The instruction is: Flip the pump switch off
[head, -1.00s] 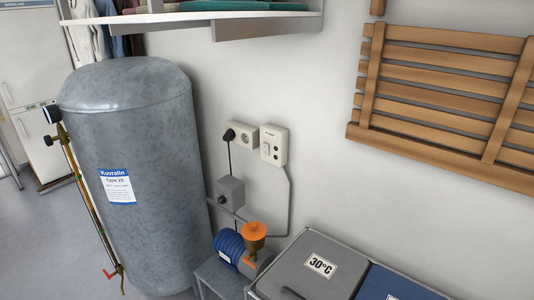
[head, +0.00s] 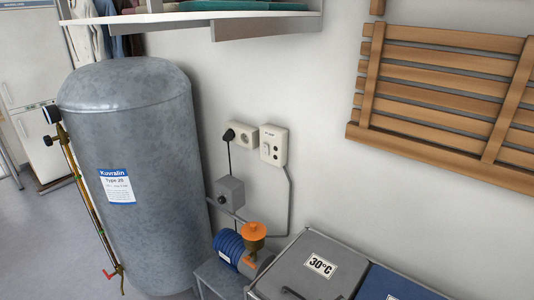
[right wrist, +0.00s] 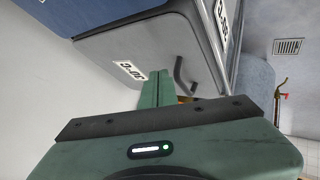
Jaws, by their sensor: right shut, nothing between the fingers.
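The pump switch (head: 273,146) is a cream box on the wall, right of a socket with a black plug (head: 239,135). It has a small rocker and dark round spots on its front; the rocker's position is too small to tell. A cable runs down from it towards the pump (head: 231,246), which is blue with an orange cap. No gripper shows in the head view. In the right wrist view my right gripper (right wrist: 155,88) is shut and empty, its green fingers pointing towards the grey lid marked 30°C (right wrist: 128,72). The switch is not visible in that view.
A large grey tank (head: 135,180) stands left of the pump. The grey lid (head: 310,272) and a blue lid (head: 395,284) are below and right of the switch. A wooden slatted rack (head: 440,90) hangs at right. A shelf (head: 190,16) juts out above.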

